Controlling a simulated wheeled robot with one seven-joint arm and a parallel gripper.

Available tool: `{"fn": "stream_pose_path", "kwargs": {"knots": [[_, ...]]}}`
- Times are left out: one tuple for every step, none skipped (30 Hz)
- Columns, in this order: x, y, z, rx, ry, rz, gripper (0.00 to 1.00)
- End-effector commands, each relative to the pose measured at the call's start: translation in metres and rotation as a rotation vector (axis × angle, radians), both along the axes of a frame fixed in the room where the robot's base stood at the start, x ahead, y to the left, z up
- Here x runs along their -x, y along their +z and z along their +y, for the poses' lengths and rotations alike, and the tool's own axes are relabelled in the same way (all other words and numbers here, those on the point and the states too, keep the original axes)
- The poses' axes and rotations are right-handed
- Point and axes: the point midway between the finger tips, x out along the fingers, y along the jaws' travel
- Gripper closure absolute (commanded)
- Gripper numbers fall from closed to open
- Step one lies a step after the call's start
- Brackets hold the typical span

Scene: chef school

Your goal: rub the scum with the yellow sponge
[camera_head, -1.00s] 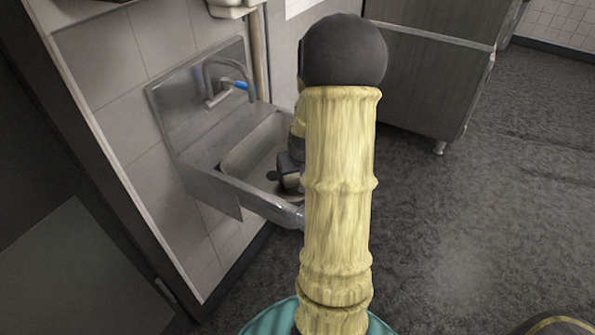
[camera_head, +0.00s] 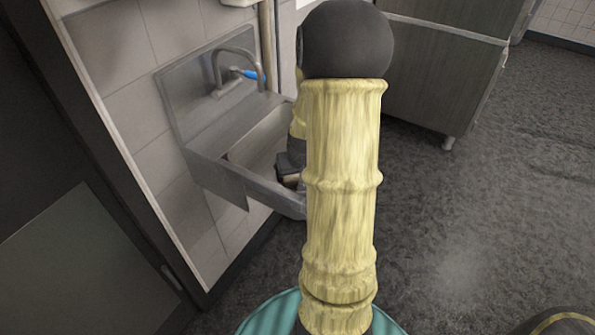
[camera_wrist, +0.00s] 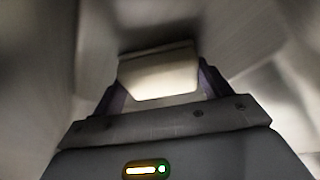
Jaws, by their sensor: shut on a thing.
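My gripper (camera_head: 289,172) is low inside the steel sink (camera_head: 250,178) in the head view, partly hidden behind my arm. In the wrist view my gripper (camera_wrist: 158,88) is shut on a pale, cream-coloured block, the sponge (camera_wrist: 160,70), held between the two dark fingers. Grey, blurred sink walls surround it there. In the head view the sponge is barely discernible at the fingertips. I cannot make out the scum in either current view. I cannot tell whether the sponge touches the sink bottom.
A curved tap (camera_head: 236,60) with a blue part stands at the back of the sink. The tiled wall (camera_head: 120,60) is behind it. A grey steel cabinet (camera_head: 440,75) stands beyond my arm.

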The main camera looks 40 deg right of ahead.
Motion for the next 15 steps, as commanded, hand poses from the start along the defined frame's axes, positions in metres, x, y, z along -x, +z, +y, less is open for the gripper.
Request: {"fn": "stream_pose_path", "kwargs": {"knots": [[0.0, 0.0, 0.0, -0.001, 0.0, 0.001, 0.42], [0.0, 0.0, 0.0, -0.001, 0.0, 0.001, 0.42], [0.0, 0.0, 0.0, -0.001, 0.0, 0.0, 0.42], [0.0, 0.0, 0.0, -0.001, 0.0, 0.0, 0.42], [0.0, 0.0, 0.0, -0.001, 0.0, 0.0, 0.42], [0.0, 0.0, 0.0, 0.0, 0.0, 0.0, 0.42], [0.0, 0.0, 0.0, 0.0, 0.0, 0.0, 0.42], [-0.001, 0.0, -0.001, 0.0, 0.0, 0.0, 0.42], [-0.001, 0.0, -0.003, 0.0, -0.001, 0.0, 0.42], [-0.002, 0.0, -0.004, 0.0, -0.001, 0.0, 0.42], [-0.003, 0.0, -0.007, 0.0, -0.001, 0.0, 0.42], [-0.004, 0.0, -0.01, 0.0, -0.002, -0.001, 0.42], [-0.005, 0.0, -0.012, 0.001, -0.002, -0.001, 0.42], [-0.006, 0.0, -0.014, 0.001, -0.002, -0.001, 0.42], [-0.007, -0.001, -0.016, 0.0, -0.002, -0.001, 0.42]]}}
